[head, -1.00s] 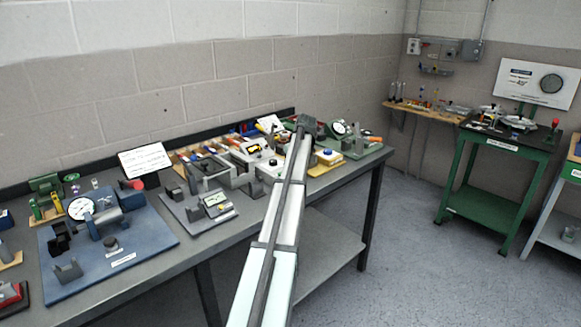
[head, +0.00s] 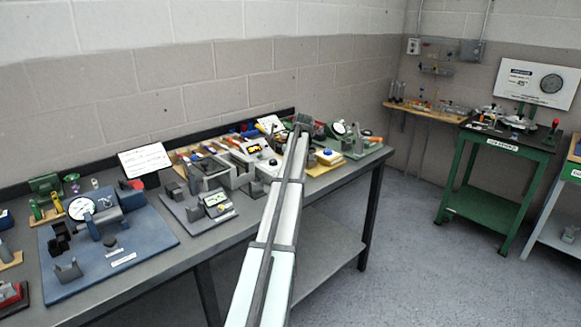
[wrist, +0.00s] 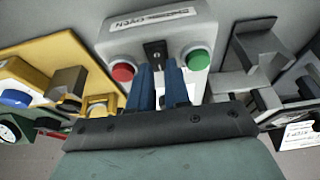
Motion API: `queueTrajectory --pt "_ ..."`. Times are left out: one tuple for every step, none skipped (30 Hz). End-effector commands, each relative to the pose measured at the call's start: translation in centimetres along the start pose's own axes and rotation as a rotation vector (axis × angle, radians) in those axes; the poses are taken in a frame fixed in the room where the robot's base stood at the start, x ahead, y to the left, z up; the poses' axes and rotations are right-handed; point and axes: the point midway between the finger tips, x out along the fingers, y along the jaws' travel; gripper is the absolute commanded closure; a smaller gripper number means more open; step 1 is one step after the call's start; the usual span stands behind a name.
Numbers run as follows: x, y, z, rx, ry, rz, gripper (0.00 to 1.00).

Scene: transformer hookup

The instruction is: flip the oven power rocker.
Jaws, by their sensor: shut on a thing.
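The oven box is a pale grey housing (wrist: 199,30) with a label reading OVEN, upside down in the wrist view. It carries a red button (wrist: 122,72), a green button (wrist: 195,59) and, between them, the black oven power rocker (wrist: 155,52). My gripper (wrist: 159,72) has two blue fingers just in front of the box, with a narrow gap between them. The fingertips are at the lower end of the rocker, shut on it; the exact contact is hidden. In the head view my arm's end (head: 303,122) reaches over the far part of the bench and hides the fingers.
A yellow fixture with a blue knob (wrist: 15,98) stands left of the box in the wrist view, and a grey bracket (wrist: 255,55) stands close on the right. The bench (head: 150,262) is crowded with instruments. A green cart (head: 507,146) stands apart at right.

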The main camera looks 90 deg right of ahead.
Motion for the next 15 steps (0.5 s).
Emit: queueTrajectory --pt "0.07 0.17 -0.40 -0.003 -0.037 -0.001 1.00" --pt "0.10 0.20 -0.49 -0.003 -0.061 0.000 1.00" --pt "0.15 0.15 -0.58 -0.003 -0.092 -0.001 1.00" --pt "0.19 0.15 -0.64 -0.003 -0.113 -0.001 1.00" --pt "0.22 0.13 -0.65 -0.002 -0.133 -0.001 1.00" --pt "0.25 0.13 -0.67 -0.002 -0.156 -0.001 1.00" --pt "0.26 0.12 -0.64 -0.001 -0.171 -0.001 1.00" --pt "0.26 0.11 -0.62 -0.001 -0.183 -0.001 1.00" --pt "0.27 0.08 -0.61 -0.001 -0.193 0.000 1.00" --pt "0.27 0.07 -0.59 0.000 -0.199 0.000 1.00" --pt "0.27 0.05 -0.56 0.000 -0.202 0.000 1.00" --pt "0.26 0.03 -0.52 0.000 -0.205 0.001 1.00" --pt "0.26 0.02 -0.50 0.000 -0.205 0.001 1.00" --pt "0.25 0.01 -0.49 0.000 -0.205 0.001 1.00" --pt "0.25 0.01 -0.49 0.000 -0.204 0.001 1.00"
